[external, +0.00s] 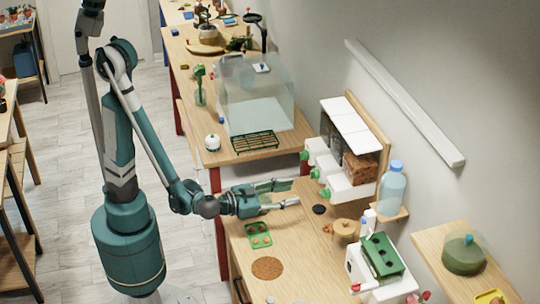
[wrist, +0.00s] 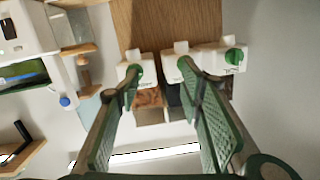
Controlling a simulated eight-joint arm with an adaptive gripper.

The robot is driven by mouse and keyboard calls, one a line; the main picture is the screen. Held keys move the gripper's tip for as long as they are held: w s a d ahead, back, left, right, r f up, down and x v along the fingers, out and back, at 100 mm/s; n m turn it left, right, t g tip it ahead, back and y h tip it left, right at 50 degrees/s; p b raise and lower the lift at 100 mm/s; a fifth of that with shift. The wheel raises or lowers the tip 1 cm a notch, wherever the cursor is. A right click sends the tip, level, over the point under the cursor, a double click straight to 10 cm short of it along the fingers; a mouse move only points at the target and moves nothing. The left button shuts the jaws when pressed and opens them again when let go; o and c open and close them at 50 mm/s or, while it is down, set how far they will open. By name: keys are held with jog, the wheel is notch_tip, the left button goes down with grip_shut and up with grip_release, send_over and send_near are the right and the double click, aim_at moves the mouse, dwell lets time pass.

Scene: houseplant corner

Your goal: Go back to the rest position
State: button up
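My gripper (external: 293,193) is open and empty, held out over the wooden counter (external: 290,245) in front of the white dispensers. Its two fingers show spread apart in the wrist view (wrist: 157,80), with nothing between them. The arm reaches out to the right from its base in the external view. White dispensers with green knobs (external: 343,181) stand just beyond the fingertips. They also show past the fingers in the wrist view (wrist: 232,58). Whether a fingertip touches a dispenser I cannot tell.
A green tray (external: 258,235) and a round cork mat (external: 267,268) lie on the counter. A blue bottle (external: 392,188) stands on a small shelf at right. A clear box (external: 257,95) stands on the bench behind. Floor at left is open.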

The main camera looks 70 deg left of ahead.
jog(key=s+a+f+n+g+y, duration=0.1)
jog(key=s+a+g, duration=0.15)
jog(key=a, duration=0.75)
jog(key=s+a+f+g+y, duration=0.1)
jog(key=a+g, duration=0.3)
jog(key=a, duration=0.7)
jog(key=s+a+g+h, duration=0.1)
jog(key=s+a, duration=0.2)
jog(key=s, duration=0.4)
jog(key=s+a+r+g+h, duration=0.1)
jog(key=s+a, duration=0.3)
jog(key=s, duration=0.4)
jog(key=shift+a+g+h, duration=0.25)
jog(key=shift+g+h, duration=0.3)
jog(key=shift+h, duration=0.05)
jog(key=shift+c, duration=0.5)
dwell(1.0)
